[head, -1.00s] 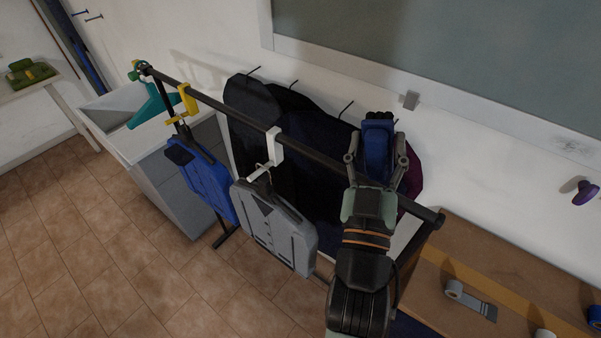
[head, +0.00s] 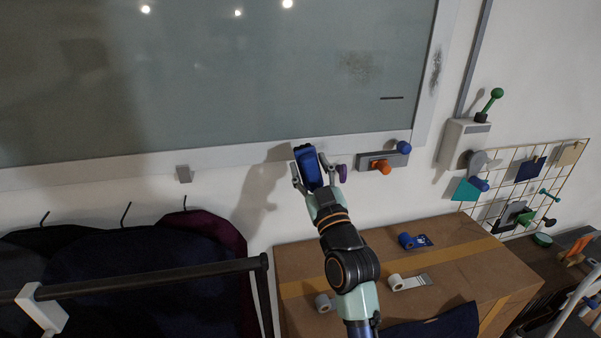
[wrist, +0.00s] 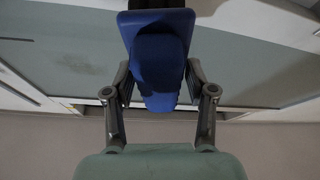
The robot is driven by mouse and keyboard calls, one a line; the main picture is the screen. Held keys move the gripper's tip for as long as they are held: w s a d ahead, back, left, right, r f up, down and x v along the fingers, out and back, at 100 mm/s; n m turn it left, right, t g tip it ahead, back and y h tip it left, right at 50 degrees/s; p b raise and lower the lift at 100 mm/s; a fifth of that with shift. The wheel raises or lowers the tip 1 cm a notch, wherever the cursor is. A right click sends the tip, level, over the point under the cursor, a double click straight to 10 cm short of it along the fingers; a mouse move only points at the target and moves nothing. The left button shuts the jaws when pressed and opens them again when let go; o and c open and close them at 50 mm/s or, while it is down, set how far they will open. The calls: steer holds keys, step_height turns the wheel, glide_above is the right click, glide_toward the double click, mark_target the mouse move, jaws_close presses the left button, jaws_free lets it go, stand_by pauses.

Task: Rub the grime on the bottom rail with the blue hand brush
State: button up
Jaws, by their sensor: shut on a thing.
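My gripper (head: 312,184) is shut on the blue hand brush (head: 306,163), which points up and away from me. In the head view the brush overlaps the pale bottom rail (head: 235,153) of the big glass panel; I cannot tell whether it touches the rail. The rail behind the brush is hidden, and no grime shows on its visible parts. In the wrist view the brush (wrist: 160,70) fills the space between the fingers. A faint dark smudge (head: 357,68) is on the glass, and another (head: 436,72) is on the right rail.
A purple knob (head: 341,172) is close to the right of my gripper. A grey wall plate (head: 372,163) with orange and blue knobs is farther right. A cardboard box (head: 440,262) with tape rolls stands below. Dark garments and a black rack bar (head: 150,276) are at left.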

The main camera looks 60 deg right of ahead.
steer(key=w+d+b, duration=0.1)
steer(key=w+d, duration=0.1)
steer(key=d, duration=0.1)
steer(key=shift+w+f+b, duration=0.1)
steer(key=shift+w+b, duration=0.3)
steer(key=shift+w+d, duration=0.5)
steer(key=shift+w+d+b, duration=0.65)
steer(key=shift+d+b, duration=0.05)
steer(key=shift+b, duration=0.45)
